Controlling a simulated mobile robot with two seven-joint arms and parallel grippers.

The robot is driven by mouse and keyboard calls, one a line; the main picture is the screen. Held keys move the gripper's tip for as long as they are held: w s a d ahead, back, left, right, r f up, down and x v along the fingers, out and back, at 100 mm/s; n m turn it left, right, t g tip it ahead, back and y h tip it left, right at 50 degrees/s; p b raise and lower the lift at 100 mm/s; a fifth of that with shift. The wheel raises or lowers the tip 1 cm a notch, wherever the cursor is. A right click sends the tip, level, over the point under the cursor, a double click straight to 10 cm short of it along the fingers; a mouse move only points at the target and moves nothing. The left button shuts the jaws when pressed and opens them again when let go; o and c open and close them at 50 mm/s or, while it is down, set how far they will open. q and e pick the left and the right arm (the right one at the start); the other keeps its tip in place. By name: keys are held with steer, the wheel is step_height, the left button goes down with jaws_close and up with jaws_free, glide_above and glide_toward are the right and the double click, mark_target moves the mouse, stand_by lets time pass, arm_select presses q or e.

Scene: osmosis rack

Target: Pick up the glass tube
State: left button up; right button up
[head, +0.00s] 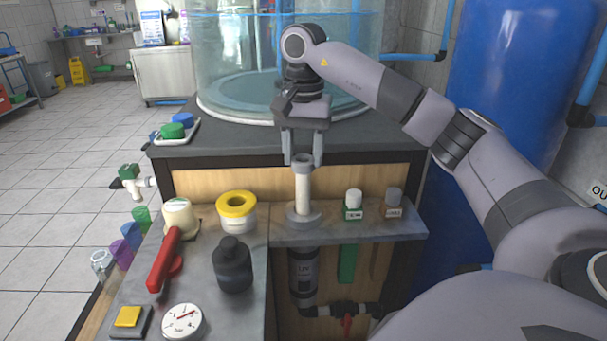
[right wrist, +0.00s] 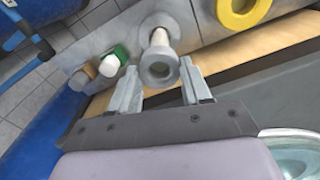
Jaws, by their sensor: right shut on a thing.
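The glass tube (head: 303,188) is a pale, upright cylinder with a grey collar at its top. It stands in a round grey base (head: 303,214) on the counter's narrow right shelf. My right gripper (head: 303,160) points straight down and is shut on the tube's top collar, one finger on each side. In the right wrist view the tube's ringed top (right wrist: 160,68) sits between the fingertips (right wrist: 160,82). The tube's lower end is hidden in the base. My left gripper is not in view.
A large clear tank (head: 235,60) stands behind.

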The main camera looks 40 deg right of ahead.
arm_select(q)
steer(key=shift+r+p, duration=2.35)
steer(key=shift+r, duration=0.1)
arm_select(e)
step_height(320, 180, up, 18)
steer(key=shift+r, duration=0.1)
